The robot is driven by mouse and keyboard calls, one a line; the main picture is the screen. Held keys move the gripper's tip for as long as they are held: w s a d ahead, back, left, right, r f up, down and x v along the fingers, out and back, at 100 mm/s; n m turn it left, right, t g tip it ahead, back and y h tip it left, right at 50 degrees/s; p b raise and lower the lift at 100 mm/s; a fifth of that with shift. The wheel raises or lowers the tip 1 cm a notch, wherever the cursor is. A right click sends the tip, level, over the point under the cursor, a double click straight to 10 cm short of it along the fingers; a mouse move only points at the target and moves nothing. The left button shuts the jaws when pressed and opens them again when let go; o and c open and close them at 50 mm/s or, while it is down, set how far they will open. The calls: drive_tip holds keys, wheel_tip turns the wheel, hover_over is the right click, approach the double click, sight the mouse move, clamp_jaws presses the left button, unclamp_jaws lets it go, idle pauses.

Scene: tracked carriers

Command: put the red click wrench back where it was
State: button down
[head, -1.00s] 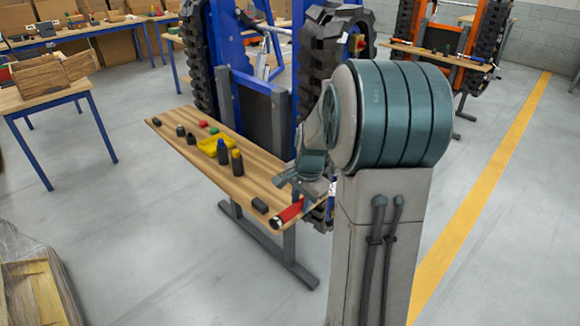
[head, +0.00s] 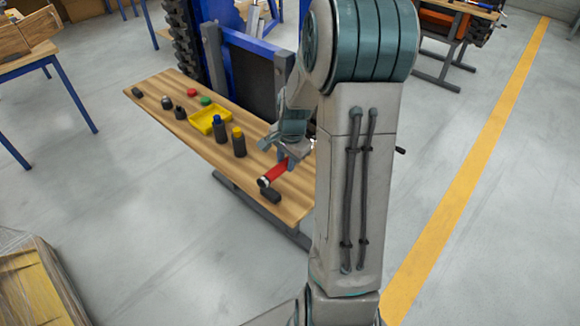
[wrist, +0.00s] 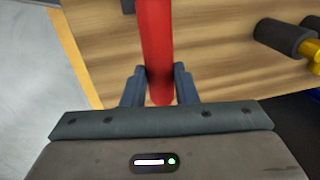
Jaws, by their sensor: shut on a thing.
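The red click wrench (head: 276,172) has a red handle and a dark, shiny end. My gripper (head: 289,159) is shut on its handle at the right part of a wooden bench shelf (head: 290,207). In the wrist view the red handle (wrist: 156,38) runs up out of frame between the two fingers of my gripper (wrist: 158,76). The wrench lies over the wood; I cannot tell whether it touches it. The far part of the wrench is partly hidden by my gripper.
A black block (head: 270,195) lies close to the wrench's dark end. A blue frame (head: 237,45) rises behind the shelf.

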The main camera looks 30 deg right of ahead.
drive_tip(key=shift+f, duration=2.2)
drive_tip(key=c, duration=1.1)
unclamp_jaws()
drive_tip(key=shift+c, duration=0.2)
wheel_tip(320, 180, up, 12)
drive_tip(key=s, duration=0.2)
drive_tip(key=s+a+r+n, duration=0.3)
drive_tip(key=s+a+n, duration=0.4)
drive_tip(key=s, duration=0.1)
drive_tip(key=s+a+r+n+t, duration=0.1)
drive_tip(key=s+a+r+n, duration=0.2)
drive_tip(key=s+a+n, duration=0.3)
drive_tip(key=s+n, duration=0.1)
drive_tip(key=s, duration=0.2)
drive_tip(key=shift+a+r, duration=0.4)
